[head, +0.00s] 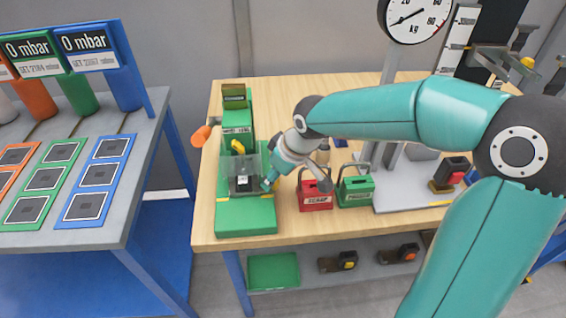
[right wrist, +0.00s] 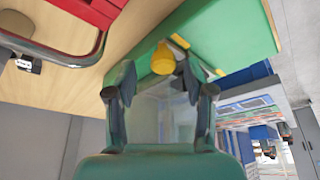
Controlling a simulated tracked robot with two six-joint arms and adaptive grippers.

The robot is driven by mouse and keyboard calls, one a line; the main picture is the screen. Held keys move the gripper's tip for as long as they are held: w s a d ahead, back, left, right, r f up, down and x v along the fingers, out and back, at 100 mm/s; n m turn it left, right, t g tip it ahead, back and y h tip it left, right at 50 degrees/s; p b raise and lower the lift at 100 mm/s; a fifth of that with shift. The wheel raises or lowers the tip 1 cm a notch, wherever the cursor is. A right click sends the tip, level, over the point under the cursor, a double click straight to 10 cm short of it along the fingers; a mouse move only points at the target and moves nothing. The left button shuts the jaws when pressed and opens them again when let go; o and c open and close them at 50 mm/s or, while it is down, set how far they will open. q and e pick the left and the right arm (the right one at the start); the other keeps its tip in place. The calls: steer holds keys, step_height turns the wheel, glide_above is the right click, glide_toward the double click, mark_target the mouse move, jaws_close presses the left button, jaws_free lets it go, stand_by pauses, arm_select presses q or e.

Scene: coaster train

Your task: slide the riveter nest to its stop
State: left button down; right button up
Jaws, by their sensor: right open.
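The green riveter (head: 237,115) stands on the wooden table, with its flat green base (head: 246,220) toward the front. A clear guard (head: 236,172) stands over a dark nest (head: 244,187) carrying a small white part. My right gripper (head: 268,167) is at the right side of the guard, its jaws partly hidden by its own body. In the right wrist view, the open fingers (right wrist: 160,80) stand on either side of a yellow knob (right wrist: 163,58) on the green base. I cannot tell whether they touch it. My left gripper is not in view.
Red scrap box (head: 317,194) and green box (head: 355,190) with raised handles stand close right of the riveter. A dial scale (head: 414,20) rises behind. An orange handle (head: 202,136) juts out at the riveter's left. The table (head: 300,228) is clear in front of the boxes.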

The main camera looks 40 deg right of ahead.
steer(key=a+v, duration=0.1)
steer(key=v, duration=1)
steer(key=shift+d, duration=0.5)
steer(key=shift+s, duration=0.15)
